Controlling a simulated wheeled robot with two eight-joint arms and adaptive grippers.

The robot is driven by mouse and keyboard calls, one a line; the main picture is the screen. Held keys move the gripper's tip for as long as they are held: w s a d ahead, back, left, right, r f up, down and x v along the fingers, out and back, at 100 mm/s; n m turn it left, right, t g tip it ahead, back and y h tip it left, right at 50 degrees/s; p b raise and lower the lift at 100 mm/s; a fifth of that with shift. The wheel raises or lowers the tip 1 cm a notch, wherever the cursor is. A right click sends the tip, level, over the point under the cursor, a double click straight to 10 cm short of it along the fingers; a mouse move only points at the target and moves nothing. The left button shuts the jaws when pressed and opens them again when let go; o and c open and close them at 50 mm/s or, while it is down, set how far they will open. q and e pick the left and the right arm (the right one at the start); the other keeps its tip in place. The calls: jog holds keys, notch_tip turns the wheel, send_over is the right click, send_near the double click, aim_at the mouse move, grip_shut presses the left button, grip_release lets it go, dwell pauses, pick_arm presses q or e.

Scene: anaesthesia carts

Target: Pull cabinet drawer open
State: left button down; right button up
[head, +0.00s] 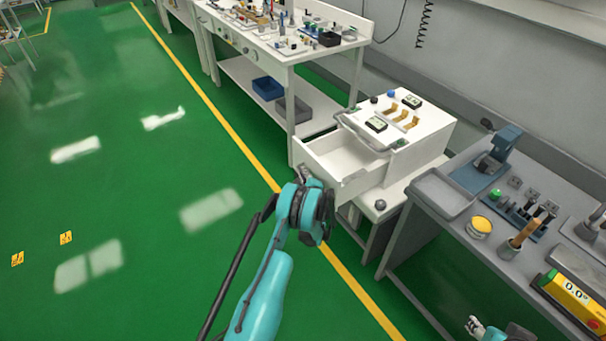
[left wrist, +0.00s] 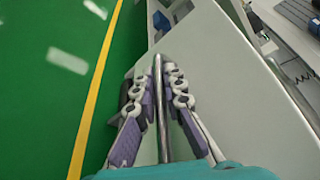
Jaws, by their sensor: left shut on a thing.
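The white cabinet (head: 425,135) stands on a low white bench, and its drawer (head: 345,155) is pulled out toward the left, with the bare inside showing. In the left wrist view, the fingers of my left gripper (left wrist: 161,76) are closed around the drawer's metal bar handle (left wrist: 160,105), in front of the white drawer front (left wrist: 225,80). In the head view, my left gripper (head: 304,178) is at the drawer's front face; its wrist hides the handle. Part of my right gripper (head: 476,327) shows at the bottom edge; its jaws are unclear.
A white workbench (head: 285,55) with small parts stands behind, with blue and grey bins on its shelf. A grey bench (head: 480,240) with tools and a yellow meter (head: 573,298) is at right. Green floor (head: 150,190) left of the drawer is free.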

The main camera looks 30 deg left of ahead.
pick_arm(q)
jog(key=shift+s+a, duration=0.2)
jog(key=shift+s, duration=0.15)
jog(key=c, duration=1.9)
grip_release()
jog(key=v, duration=0.7)
jog(key=shift+s+d, duration=0.15)
jog(key=shift+d, duration=0.1)
